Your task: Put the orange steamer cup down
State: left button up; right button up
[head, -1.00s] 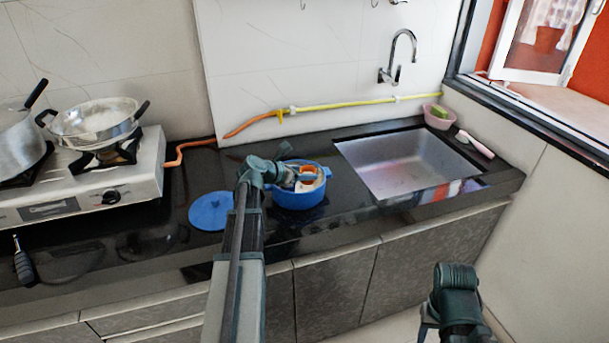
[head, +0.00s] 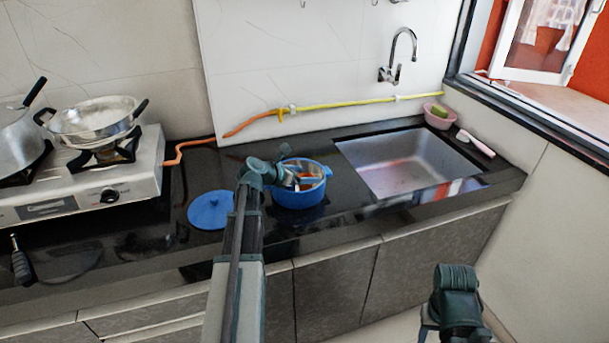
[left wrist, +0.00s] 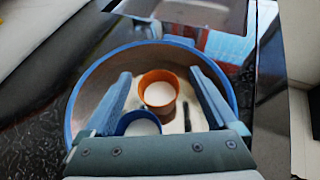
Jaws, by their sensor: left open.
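The orange steamer cup (left wrist: 158,90) stands upright inside the blue pot (head: 300,197), with pale contents. In the left wrist view it is between and a little beyond the two fingers of my left gripper (left wrist: 162,88), which are open and apart. A blue cup (left wrist: 140,125) stands next to it, nearer the gripper and partly hidden by it. In the head view only a bit of orange (head: 308,184) shows in the pot, and my left gripper (head: 297,181) reaches over the pot's left rim. No fingers of my right gripper can be made out.
A blue lid (head: 211,210) lies on the black counter (head: 160,240) left of the pot. The sink (head: 405,165) is to the right. A gas stove (head: 85,185) with a steel pan (head: 97,118) stands at the left.

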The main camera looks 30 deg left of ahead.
pick_arm(q)
jog(key=shift+r+p, duration=0.35)
jog(key=shift+r, duration=0.1)
jog(key=shift+r+p, duration=0.5)
jog(key=p+v, duration=0.1)
jog(key=v, duration=0.3)
jog(key=p+v, duration=0.2)
jog(key=v, duration=0.1)
jog(key=p+v, duration=0.2)
jog(key=v, duration=0.2)
jog(key=shift+s+a+f, duration=0.1)
jog(key=shift+s+a, duration=0.05)
jog(key=shift+s, duration=0.3)
